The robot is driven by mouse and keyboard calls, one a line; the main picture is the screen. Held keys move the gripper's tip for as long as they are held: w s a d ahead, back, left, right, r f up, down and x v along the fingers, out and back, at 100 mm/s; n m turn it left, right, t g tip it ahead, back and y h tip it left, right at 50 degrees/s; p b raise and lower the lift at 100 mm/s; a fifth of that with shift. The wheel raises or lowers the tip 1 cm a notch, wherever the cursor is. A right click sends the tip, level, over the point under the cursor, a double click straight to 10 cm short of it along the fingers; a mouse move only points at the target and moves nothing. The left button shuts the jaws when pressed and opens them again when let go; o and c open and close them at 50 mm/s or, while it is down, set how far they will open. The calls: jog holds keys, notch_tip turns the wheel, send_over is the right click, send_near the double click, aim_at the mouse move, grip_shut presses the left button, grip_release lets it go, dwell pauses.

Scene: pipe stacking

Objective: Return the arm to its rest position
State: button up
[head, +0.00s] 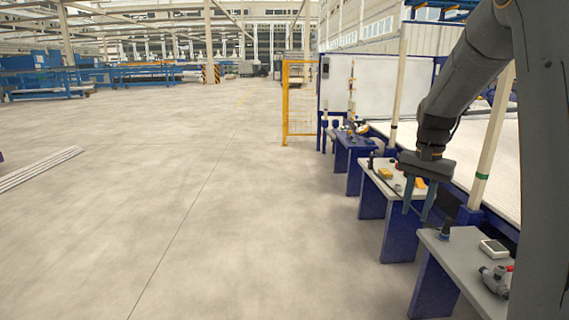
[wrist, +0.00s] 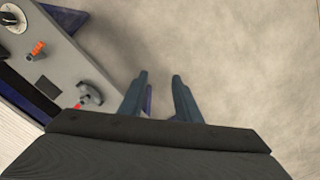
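My gripper (head: 417,212) hangs from my arm at the right of the head view, pointing down in front of the workbenches. In the wrist view my gripper (wrist: 158,80) shows its two fingers apart with only bare floor between and beyond them. It holds nothing. Part of my arm fills the right edge of the head view. No pipe shows in the gripper.
A near bench (head: 462,262) with a white device (head: 494,249) and grey fitting (head: 494,279) stands at lower right. Another bench (head: 378,178) and a blue one (head: 352,140) stand beyond. A yellow fence (head: 298,100) is behind. White pipes (head: 40,167) lie at left; the central floor is clear.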

jog(key=s+a+r+n, duration=0.1)
jog(key=s+a+n, duration=0.2)
jog(key=s+a, duration=0.5)
jog(key=s+a+r+n, duration=0.1)
jog(key=s+a+n, duration=0.25)
jog(key=a, duration=0.75)
jog(key=s+a+f+n, duration=0.1)
jog(key=s+a+n, duration=0.3)
jog(key=s, duration=0.5)
jog(key=s+a+f+n, duration=0.2)
jog(key=s+a, duration=0.4)
jog(key=s, duration=0.4)
jog(key=d+r+m+p, duration=0.3)
jog(key=d+r+p, duration=0.6)
jog(key=p, duration=0.7)
jog(key=shift+w, duration=0.35)
jog(key=shift+d, duration=0.15)
